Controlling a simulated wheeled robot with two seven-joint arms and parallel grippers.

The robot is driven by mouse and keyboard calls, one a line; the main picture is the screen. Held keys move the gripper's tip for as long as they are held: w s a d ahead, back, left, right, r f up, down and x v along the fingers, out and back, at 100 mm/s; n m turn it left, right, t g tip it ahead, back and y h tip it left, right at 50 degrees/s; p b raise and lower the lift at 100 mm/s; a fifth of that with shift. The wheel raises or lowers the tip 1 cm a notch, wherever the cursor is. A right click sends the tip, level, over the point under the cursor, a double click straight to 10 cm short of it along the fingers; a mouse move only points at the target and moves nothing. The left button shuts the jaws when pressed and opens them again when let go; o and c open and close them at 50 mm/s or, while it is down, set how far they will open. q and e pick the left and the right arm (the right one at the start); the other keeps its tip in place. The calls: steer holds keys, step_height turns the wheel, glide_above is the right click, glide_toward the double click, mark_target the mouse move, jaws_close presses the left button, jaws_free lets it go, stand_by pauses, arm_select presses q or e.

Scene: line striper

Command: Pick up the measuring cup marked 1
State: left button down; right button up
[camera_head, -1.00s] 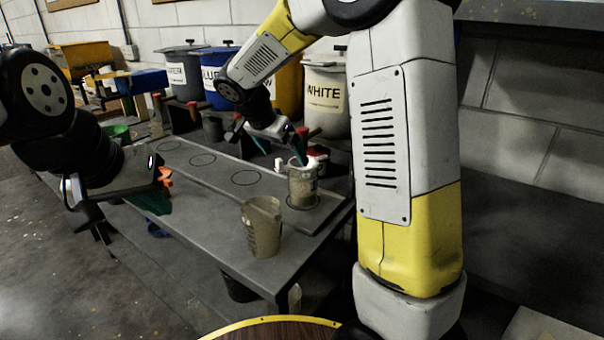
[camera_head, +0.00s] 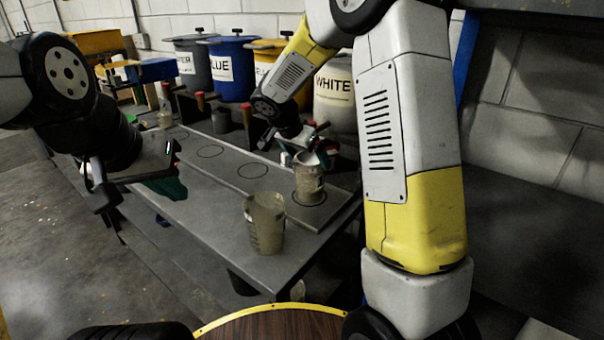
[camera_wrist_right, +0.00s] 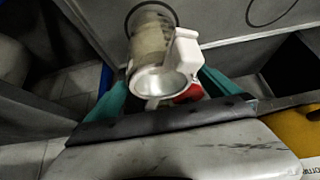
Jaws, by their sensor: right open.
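A translucent beige measuring cup (camera_head: 308,185) stands on the board at its right-hand marked circle; no number is readable on it. It also shows in the right wrist view (camera_wrist_right: 150,45), with a white part at its near side. My right gripper (camera_head: 307,155) is at the top of this cup. In the wrist view its green fingers (camera_wrist_right: 165,92) are apart on either side of the cup's near end. A second measuring cup (camera_head: 264,224) stands on the table nearer the front. My left gripper (camera_head: 167,188) hangs over the table's left side, its fingers partly hidden by its own body.
The board (camera_head: 222,170) has several marked circles, mostly empty. A third cup (camera_head: 165,119) stands at the far left end. Labelled buckets, including the white one (camera_head: 335,97), line the wall behind red-handled tools (camera_head: 200,101). The table's front edge is mostly clear.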

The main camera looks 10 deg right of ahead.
steer(key=c, duration=1.7)
steer(key=shift+c, duration=0.7)
